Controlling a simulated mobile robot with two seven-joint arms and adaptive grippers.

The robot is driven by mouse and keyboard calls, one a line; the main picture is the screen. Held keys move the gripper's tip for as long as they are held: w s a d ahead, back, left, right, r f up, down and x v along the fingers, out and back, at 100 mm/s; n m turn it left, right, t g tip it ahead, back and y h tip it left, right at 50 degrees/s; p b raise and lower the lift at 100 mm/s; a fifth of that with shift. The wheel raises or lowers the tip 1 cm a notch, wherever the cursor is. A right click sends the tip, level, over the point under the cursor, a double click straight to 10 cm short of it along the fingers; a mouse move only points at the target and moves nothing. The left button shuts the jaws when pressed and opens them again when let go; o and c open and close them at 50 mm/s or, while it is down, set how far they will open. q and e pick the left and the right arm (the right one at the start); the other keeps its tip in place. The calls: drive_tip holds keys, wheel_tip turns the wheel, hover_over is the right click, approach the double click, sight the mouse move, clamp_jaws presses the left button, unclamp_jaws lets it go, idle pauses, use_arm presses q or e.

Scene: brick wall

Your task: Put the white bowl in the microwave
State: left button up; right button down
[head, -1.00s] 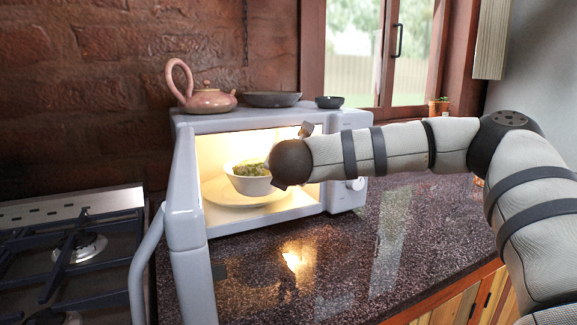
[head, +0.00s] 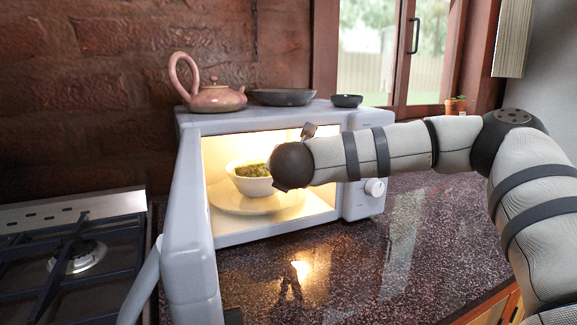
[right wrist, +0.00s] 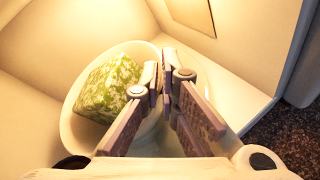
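The white bowl (head: 252,187), with green food (right wrist: 108,88) in it, is inside the open, lit microwave (head: 360,135). It appears upright over a pale round plate (head: 225,200); I cannot tell whether it touches the plate. My right gripper reaches in through the opening from the right; its wrist hides the fingers in the head view. In the right wrist view, the fingers (right wrist: 163,76) are close together at the right side of the bowl (right wrist: 72,125), with its rim between them. My left gripper is not in view.
The microwave door (head: 193,240) stands open on the left. A pink teapot (head: 215,98), a dark shallow bowl (head: 284,97) and a small dark bowl (head: 346,101) stand on top. A gas stove (head: 75,260) is at the left. The dark countertop (head: 350,265) in front is clear.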

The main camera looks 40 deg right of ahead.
drive_tip(key=shift+w+d, duration=0.25)
drive_tip(key=shift+f, duration=0.4)
drive_tip(key=c, duration=1.7)
unclamp_jaws()
drive_tip(key=shift+f, duration=0.15)
